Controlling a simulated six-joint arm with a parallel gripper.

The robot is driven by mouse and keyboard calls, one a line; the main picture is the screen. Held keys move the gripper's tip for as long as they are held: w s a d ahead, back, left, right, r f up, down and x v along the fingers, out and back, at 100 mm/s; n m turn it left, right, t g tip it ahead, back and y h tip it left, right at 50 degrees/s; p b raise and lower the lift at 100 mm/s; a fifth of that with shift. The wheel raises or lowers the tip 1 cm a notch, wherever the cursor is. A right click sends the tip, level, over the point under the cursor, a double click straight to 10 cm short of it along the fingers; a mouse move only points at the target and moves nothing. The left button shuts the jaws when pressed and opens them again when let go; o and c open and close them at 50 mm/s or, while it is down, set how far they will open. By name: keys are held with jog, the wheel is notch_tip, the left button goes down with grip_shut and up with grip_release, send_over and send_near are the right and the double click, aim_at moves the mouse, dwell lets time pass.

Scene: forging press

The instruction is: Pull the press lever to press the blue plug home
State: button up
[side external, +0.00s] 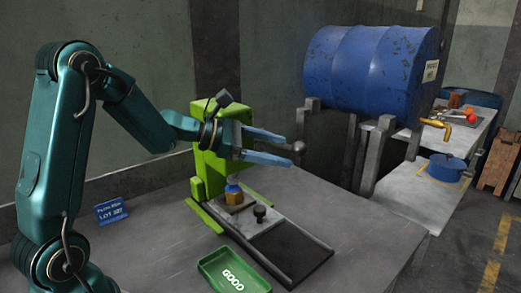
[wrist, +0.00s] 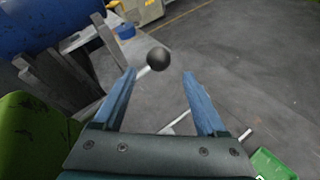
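The green press (side external: 215,160) stands on the grey bench. Its lever ends in a dark round knob (side external: 298,148), which also shows in the wrist view (wrist: 158,59) with a pale rod behind it. My gripper (side external: 286,150) is open, its two blue fingers apart and nothing held. In the wrist view my gripper (wrist: 159,75) has the knob ahead of the gap between its fingertips, with no clear contact. The blue plug (side external: 232,188) sits upright on a brass-coloured block (side external: 234,199) below the gripper. How deep the plug sits is too small to tell.
A green tray marked GOOD (side external: 225,277) lies at the front of the bench. A dark knob (side external: 259,212) stands on the press's base plate. A blue sign (side external: 111,211) is at the left. A large blue drum (side external: 370,68) on grey supports stands behind.

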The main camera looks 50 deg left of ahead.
jog(key=v, duration=1)
jog(key=shift+s+a, duration=0.15)
jog(key=shift+a, duration=0.05)
dwell(0.6)
